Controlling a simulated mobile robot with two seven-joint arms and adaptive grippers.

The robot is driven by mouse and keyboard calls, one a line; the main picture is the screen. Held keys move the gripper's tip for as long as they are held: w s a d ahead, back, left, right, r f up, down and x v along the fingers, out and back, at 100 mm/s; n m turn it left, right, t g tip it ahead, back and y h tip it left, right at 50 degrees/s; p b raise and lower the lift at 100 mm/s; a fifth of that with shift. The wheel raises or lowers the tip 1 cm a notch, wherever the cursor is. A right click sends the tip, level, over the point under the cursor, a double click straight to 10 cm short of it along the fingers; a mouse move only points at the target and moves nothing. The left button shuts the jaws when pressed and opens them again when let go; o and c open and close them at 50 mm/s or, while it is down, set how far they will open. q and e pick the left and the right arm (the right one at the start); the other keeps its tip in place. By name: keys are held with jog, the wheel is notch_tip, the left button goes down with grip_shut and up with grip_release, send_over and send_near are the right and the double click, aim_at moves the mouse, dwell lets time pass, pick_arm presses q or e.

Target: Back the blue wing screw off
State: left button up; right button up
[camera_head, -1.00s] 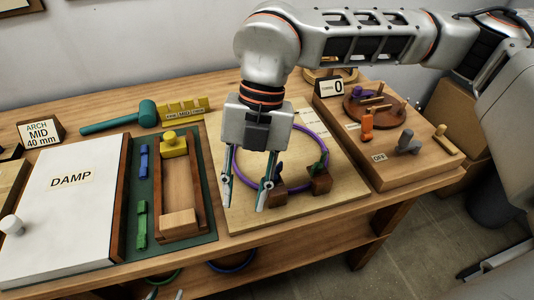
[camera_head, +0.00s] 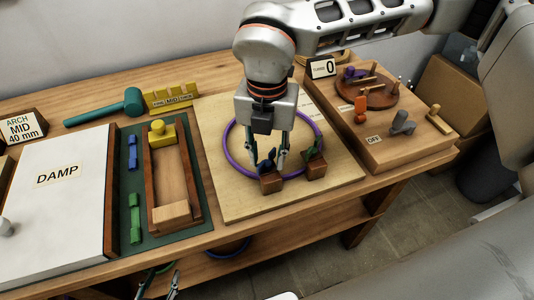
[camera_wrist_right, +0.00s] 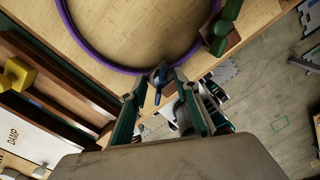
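The blue wing screw (camera_head: 266,164) sits on a small brown block (camera_head: 271,184) at the near side of a purple ring (camera_head: 229,150) on the pale board. My right gripper (camera_head: 268,158) points down at it, one finger on either side. In the right wrist view the blue wing screw (camera_wrist_right: 159,77) shows between the fingertips (camera_wrist_right: 160,84), with gaps visible, so the gripper looks open. A green wing screw (camera_head: 313,154) sits on a second block (camera_head: 316,170) to the right. My left gripper (camera_head: 160,284) shows at the bottom edge, fingers apart and empty.
A wooden station (camera_head: 390,158) with an OFF label stands right. A teal mallet (camera_head: 132,102) lies behind. The board's front is clear.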

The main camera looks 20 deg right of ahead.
jog(key=shift+f, duration=0.1)
grip_shut()
dwell(0.3)
